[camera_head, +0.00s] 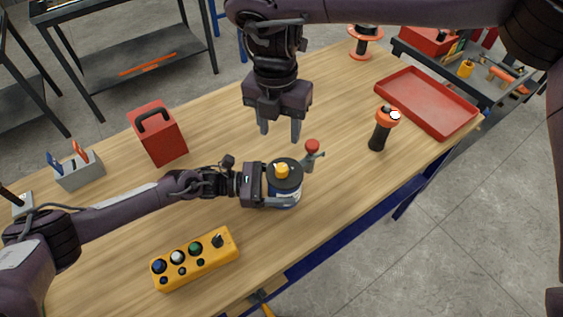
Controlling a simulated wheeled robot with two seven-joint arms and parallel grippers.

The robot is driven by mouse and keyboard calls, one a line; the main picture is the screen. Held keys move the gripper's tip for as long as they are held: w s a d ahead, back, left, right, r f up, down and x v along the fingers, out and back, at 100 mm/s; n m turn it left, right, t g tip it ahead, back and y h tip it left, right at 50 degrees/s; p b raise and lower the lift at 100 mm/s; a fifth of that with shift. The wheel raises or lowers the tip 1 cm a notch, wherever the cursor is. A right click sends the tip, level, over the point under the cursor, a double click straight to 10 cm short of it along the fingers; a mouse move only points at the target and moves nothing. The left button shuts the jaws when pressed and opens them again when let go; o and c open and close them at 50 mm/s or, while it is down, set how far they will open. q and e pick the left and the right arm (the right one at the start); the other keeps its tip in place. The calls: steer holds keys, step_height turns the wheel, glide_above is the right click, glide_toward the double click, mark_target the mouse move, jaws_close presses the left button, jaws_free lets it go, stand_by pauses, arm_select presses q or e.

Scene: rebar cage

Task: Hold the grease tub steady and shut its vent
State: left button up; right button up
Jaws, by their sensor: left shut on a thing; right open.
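The grease tub (285,190) stands on the wooden workbench near the middle. It has a dark lid with a yellow knob (283,170) on top and a red-tipped lever (312,149) at its upper right side. Whether the vent is open or closed cannot be told. My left gripper (282,184) comes in from the left and is shut on the tub, a finger along its near side. My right gripper (279,134) points down above and behind the tub, open and empty, its fingertips a little left of the red lever tip.
A yellow control box (194,262) lies in front of my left arm. A red box with a handle (158,135) and a grey holder (80,172) stand at left. An orange-black flashlight (381,130) and red tray (425,102) are at right. Bench wood between tub and flashlight is clear.

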mark_target(282, 167)
steer(key=f, duration=1.2)
steer(key=shift+s+d, duration=0.1)
steer(key=shift+d, duration=0.1)
steer(key=shift+c, duration=0.5)
steer(key=shift+r, duration=0.1)
steer(key=c, duration=0.9)
